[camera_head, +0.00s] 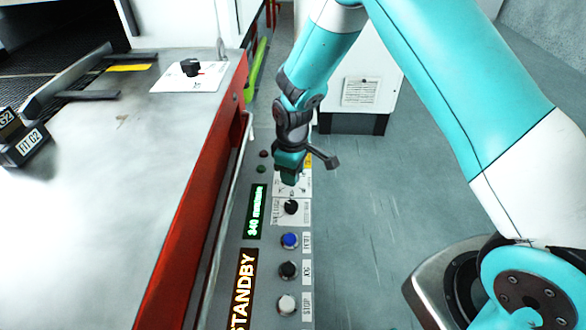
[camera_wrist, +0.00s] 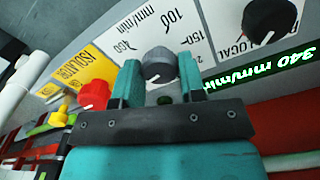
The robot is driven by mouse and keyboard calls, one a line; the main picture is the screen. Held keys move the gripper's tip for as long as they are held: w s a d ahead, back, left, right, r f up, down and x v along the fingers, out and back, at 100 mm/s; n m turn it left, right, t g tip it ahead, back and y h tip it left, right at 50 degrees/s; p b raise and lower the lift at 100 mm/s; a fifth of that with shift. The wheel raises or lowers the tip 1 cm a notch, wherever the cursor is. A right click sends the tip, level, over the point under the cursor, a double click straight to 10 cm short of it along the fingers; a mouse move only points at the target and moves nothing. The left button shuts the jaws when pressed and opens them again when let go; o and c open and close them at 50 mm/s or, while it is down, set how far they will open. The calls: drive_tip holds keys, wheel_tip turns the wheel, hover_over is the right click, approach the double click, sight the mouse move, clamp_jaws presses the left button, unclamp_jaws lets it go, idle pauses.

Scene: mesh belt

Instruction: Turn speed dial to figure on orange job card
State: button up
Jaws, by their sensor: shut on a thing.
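In the wrist view the dark grey speed dial (camera_wrist: 158,66) sits between the two teal fingers of my gripper (camera_wrist: 160,78), which is shut on it. Its white scale plate (camera_wrist: 205,30) is marked in mm/min, with figures such as 100 and 150 legible. In the head view my gripper (camera_head: 288,178) points down at the panel and hides the dial. A green display (camera_wrist: 265,70) reads 340 mm/min; it also shows in the head view (camera_head: 256,211). I cannot make out an orange job card in either view.
A red knob (camera_wrist: 94,95) and a yellow isolator label (camera_wrist: 90,68) are left of the dial. A black selector knob (camera_head: 291,207), blue button (camera_head: 289,241), black button (camera_head: 288,269) and white button (camera_head: 286,304) line the panel. An orange display (camera_head: 242,290) reads STANDBY.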

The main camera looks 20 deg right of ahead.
drive_tip(key=shift+m, duration=1.2)
drive_tip(key=shift+p, duration=0.3)
drive_tip(key=o, duration=0.9)
drive_tip(key=shift+r, duration=0.15)
wheel_tip(320, 180, up, 17)
drive_tip(key=shift+r+p, duration=0.1)
drive_tip(key=shift+p, duration=0.25)
